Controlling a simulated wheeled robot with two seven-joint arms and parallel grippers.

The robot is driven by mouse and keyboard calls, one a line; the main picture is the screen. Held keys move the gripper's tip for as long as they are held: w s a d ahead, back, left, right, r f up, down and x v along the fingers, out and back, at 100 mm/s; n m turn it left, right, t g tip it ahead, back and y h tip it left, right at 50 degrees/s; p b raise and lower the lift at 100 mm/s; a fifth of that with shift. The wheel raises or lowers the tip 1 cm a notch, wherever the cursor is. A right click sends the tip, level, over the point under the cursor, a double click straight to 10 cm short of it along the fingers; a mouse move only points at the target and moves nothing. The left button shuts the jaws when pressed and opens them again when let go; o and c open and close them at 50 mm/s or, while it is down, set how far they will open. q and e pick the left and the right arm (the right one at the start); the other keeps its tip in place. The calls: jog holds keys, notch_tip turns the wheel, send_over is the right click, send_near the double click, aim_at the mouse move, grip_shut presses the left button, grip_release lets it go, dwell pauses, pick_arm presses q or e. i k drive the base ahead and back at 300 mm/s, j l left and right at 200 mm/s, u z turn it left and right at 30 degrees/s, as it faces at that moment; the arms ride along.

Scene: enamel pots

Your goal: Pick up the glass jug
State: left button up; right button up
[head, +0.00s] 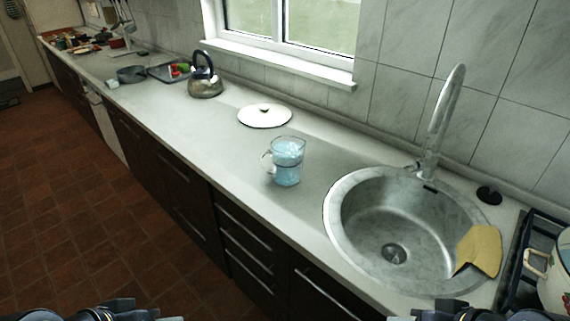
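The glass jug (288,163) stands upright on the grey countertop, left of the sink, in the head view. It is clear with a bluish tint, and its handle points left. My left gripper (125,309) shows only in part at the bottom left edge, well short of the counter in the picture. My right gripper (470,308) shows only in part at the bottom right edge, below the sink. Both are apart from the jug. Their fingertips are not clearly visible, so I cannot tell whether they are open or shut.
A white lid (264,115) lies behind the jug. A round metal sink (350,245) with a tall faucet (440,120) is to its right, a yellow cloth (481,250) on its rim. A kettle (205,84) stands farther left. Counter around the jug is clear.

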aim_at(281, 163)
jog(key=i+j, duration=0.2)
jog(key=j, duration=0.2)
jog(key=i+j, duration=0.2)
jog(key=j, duration=0.15)
jog(key=i+j+z, duration=0.1)
jog(key=j, duration=0.3)
jog(key=i+j, duration=0.3)
jog(key=j+z, duration=0.05)
